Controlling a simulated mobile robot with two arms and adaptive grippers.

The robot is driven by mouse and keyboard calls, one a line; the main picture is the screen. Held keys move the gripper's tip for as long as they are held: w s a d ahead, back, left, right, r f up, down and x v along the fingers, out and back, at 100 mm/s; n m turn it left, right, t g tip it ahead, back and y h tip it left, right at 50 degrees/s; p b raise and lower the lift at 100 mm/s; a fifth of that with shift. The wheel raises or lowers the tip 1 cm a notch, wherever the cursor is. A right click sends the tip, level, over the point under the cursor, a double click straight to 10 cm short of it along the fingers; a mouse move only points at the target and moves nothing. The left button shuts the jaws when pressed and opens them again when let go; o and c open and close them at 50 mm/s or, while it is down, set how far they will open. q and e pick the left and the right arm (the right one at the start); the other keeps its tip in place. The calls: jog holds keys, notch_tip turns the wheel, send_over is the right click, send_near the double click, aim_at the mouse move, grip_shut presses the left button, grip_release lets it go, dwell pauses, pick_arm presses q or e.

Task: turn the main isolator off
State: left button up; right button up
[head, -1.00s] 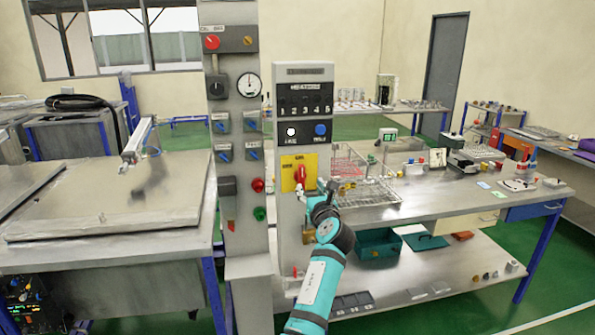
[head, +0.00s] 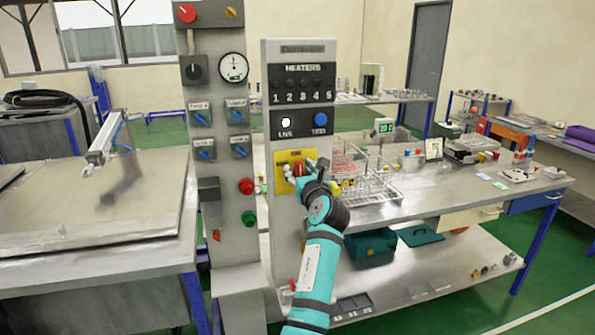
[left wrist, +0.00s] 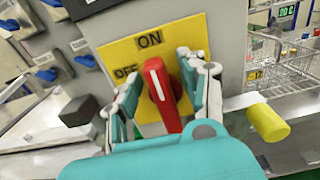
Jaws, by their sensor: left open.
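The main isolator is a red rotary handle (left wrist: 163,95) on a yellow plate (left wrist: 200,32) marked ON at the top and OFF at the upper left. In the left wrist view the handle's upper end points up toward ON, leaning slightly left. In the head view the yellow plate (head: 283,157) is on the grey heater panel (head: 270,222), with the handle partly hidden by my gripper. My left gripper (head: 303,178) is open at the plate. In the left wrist view its fingers (left wrist: 158,80) stand on either side of the handle; contact is unclear. My right gripper is out of view.
The heater panel has a white LIVE lamp (head: 286,122) and a blue TEST button (head: 320,119) above the plate. A column with blue valve levers (head: 204,148) stands just left. A bench with a wire basket (head: 372,188) is on the right.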

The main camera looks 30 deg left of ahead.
pick_arm(q)
jog(key=shift+s+d+r, duration=0.1)
jog(key=shift+c, duration=0.2)
grip_shut()
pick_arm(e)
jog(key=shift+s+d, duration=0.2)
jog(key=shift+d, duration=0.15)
